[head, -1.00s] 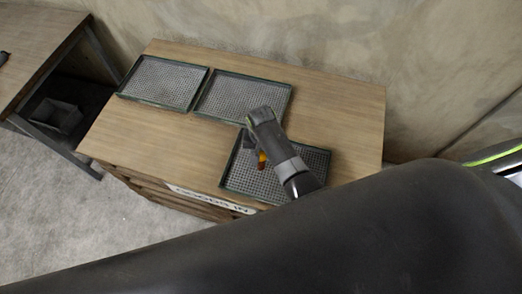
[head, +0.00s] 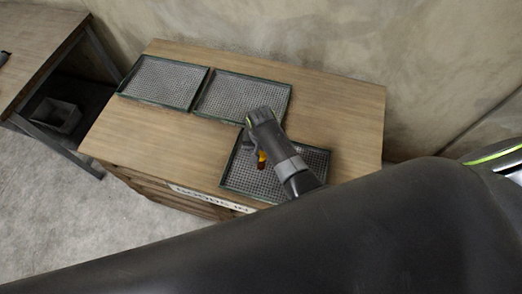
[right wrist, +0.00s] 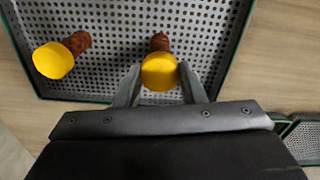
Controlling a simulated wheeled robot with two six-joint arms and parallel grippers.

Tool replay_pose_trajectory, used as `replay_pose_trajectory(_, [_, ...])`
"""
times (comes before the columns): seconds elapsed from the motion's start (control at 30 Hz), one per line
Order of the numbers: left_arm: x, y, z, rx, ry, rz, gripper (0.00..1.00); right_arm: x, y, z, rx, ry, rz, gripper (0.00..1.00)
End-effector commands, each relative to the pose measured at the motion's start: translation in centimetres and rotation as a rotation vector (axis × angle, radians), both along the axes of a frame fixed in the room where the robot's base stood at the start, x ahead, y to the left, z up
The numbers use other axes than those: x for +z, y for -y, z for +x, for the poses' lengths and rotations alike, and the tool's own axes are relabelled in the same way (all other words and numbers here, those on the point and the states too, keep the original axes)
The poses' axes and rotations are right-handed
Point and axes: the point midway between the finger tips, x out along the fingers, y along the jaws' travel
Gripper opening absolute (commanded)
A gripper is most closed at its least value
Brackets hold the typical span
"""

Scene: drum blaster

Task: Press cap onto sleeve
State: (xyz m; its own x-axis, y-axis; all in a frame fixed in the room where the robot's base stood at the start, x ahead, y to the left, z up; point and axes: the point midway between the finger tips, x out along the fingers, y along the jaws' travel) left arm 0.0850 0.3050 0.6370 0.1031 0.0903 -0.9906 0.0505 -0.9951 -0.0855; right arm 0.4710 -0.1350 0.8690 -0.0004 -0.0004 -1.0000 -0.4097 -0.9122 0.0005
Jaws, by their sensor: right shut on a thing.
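In the right wrist view my right gripper (right wrist: 160,68) is shut on a yellow cap (right wrist: 159,74). A brown ribbed sleeve (right wrist: 160,42) shows just beyond this cap, in line with it; their contact is hidden. A second yellow cap (right wrist: 53,61) sits at the end of another brown sleeve (right wrist: 77,42), to the left and apart from the gripper. All are over the perforated grey tray (right wrist: 115,60). In the head view a small orange-yellow piece (head: 262,160) shows beside my right arm over the near tray (head: 318,160); I cannot tell which piece it is. My left gripper is not in view.
Two empty-looking perforated trays (head: 163,82) (head: 243,97) stand side by side at the back left of the wooden table (head: 335,110). The tabletop right of them is bare. Another table (head: 38,40) stands at the far left, with a grey bin (head: 58,115) below it.

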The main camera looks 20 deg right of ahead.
Motion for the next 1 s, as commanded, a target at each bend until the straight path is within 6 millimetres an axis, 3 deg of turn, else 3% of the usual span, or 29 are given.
replay_pose_trajectory(1.0, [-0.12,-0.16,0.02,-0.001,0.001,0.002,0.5,-0.88,0.04,-0.01,0.0,0.0,0.0,0.15])
